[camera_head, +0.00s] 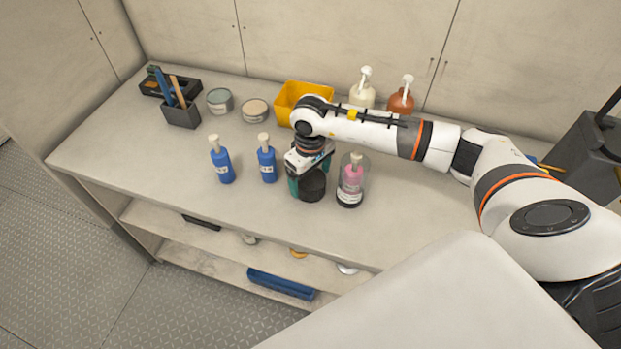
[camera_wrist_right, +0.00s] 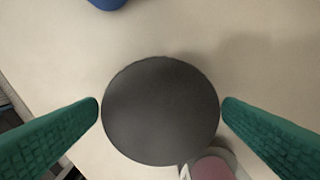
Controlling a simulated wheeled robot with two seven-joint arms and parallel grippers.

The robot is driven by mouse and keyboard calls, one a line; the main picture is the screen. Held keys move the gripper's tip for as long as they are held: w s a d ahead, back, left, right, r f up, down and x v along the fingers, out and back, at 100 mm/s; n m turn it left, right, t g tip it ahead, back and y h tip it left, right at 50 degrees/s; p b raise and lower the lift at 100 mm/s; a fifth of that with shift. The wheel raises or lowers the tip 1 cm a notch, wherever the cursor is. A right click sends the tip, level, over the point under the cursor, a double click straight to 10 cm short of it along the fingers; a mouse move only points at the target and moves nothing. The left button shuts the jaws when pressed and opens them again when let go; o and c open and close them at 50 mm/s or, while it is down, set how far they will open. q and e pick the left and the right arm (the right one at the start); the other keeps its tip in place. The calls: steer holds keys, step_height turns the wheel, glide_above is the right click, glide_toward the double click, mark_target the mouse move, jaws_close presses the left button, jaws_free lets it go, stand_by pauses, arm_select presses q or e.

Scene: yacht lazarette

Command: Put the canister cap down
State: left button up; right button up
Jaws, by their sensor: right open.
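The canister cap (camera_head: 313,188) is a dark, round piece that appears to stand on the counter. In the right wrist view its flat dark top (camera_wrist_right: 160,110) fills the middle. My right gripper (camera_head: 307,185) points down over it, with green fingers open on either side of it. The fingertips are at or very near its edge; I cannot tell whether they touch. My left gripper is not in view.
Two blue pump bottles (camera_head: 222,165) (camera_head: 267,163) stand left of the cap. Behind are a yellow bin (camera_head: 300,97), two round tins (camera_head: 220,100) (camera_head: 255,110), a dark tool holder (camera_head: 182,115), and white and brown pump bottles (camera_head: 361,95) (camera_head: 401,100). The front counter (camera_head: 240,210) is clear.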

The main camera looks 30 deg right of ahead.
mark_target(311, 179)
step_height(311, 179, up, 10)
steer(key=b, duration=0.2)
steer(key=shift+r+b, duration=0.2)
steer(key=shift+b, duration=0.1)
steer(key=shift+f, duration=0.1)
